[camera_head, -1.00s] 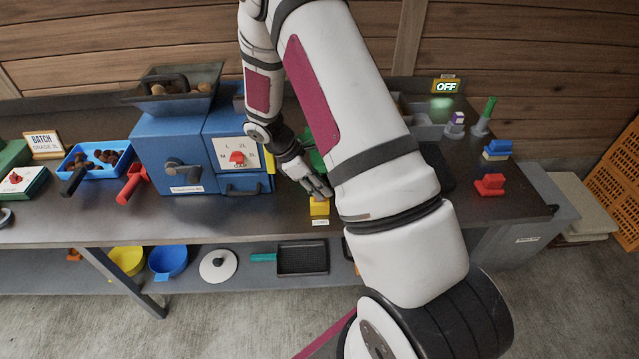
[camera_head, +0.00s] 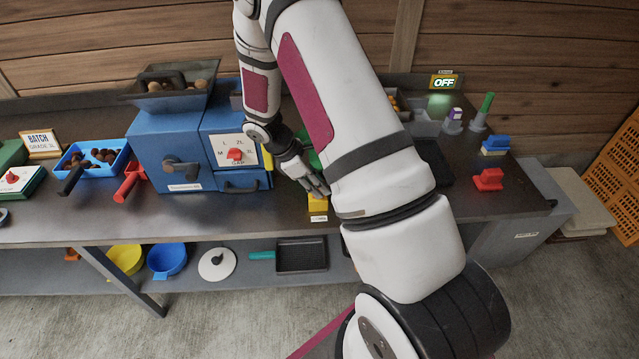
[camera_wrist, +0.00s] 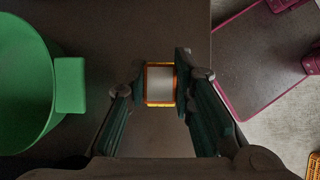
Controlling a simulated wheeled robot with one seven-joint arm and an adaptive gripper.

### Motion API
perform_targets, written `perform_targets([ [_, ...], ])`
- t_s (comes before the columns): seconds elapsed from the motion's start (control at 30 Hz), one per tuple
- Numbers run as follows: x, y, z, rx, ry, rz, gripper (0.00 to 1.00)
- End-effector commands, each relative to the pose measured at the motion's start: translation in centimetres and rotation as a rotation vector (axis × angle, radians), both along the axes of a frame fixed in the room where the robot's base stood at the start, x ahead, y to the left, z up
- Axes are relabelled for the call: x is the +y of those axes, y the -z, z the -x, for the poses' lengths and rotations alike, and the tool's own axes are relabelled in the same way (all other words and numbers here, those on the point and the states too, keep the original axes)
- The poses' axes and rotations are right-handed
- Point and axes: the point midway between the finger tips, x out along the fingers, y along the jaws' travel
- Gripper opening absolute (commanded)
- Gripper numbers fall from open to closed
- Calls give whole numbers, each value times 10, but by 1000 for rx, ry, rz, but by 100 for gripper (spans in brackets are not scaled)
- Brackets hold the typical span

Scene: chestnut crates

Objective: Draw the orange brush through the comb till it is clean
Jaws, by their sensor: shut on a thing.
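My gripper (camera_head: 319,191) is low over the front edge of the bench, just right of the blue machine. In the wrist view my gripper (camera_wrist: 160,84) is shut on a small block with a grey-white top and an orange border, seemingly the orange brush (camera_wrist: 160,86). A yellow block (camera_head: 317,205), seemingly the comb, stands at the bench edge under my fingers, with a small label below it. Yellow edges also show around the brush in the wrist view. Whether brush and comb touch is hidden. The bristles are not visible.
The blue machine (camera_head: 170,145) with its hopper stands left of my gripper. A green round container (camera_wrist: 25,85) is close by in the wrist view. A red block (camera_head: 488,180) and a blue-topped block (camera_head: 495,144) are at the right. Pans lie on the lower shelf.

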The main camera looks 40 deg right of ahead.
Motion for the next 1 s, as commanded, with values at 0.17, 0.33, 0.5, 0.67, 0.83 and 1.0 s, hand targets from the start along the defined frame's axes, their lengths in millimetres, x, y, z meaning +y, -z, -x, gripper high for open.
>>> perform_targets([
  [0.17, 5, 16, 5, 27, -6, -9, 0],
  [0.33, 5, 14, 5, 26, -6, -10, 0],
  [0.5, 5, 8, 4, 24, -7, -10, 0],
  [0.67, 5, 1, 4, 23, -6, -9, 0],
  [0.83, 4, -6, 3, 22, -4, -9, 0],
  [1.0, 4, -14, 3, 18, -4, -7, 0],
])
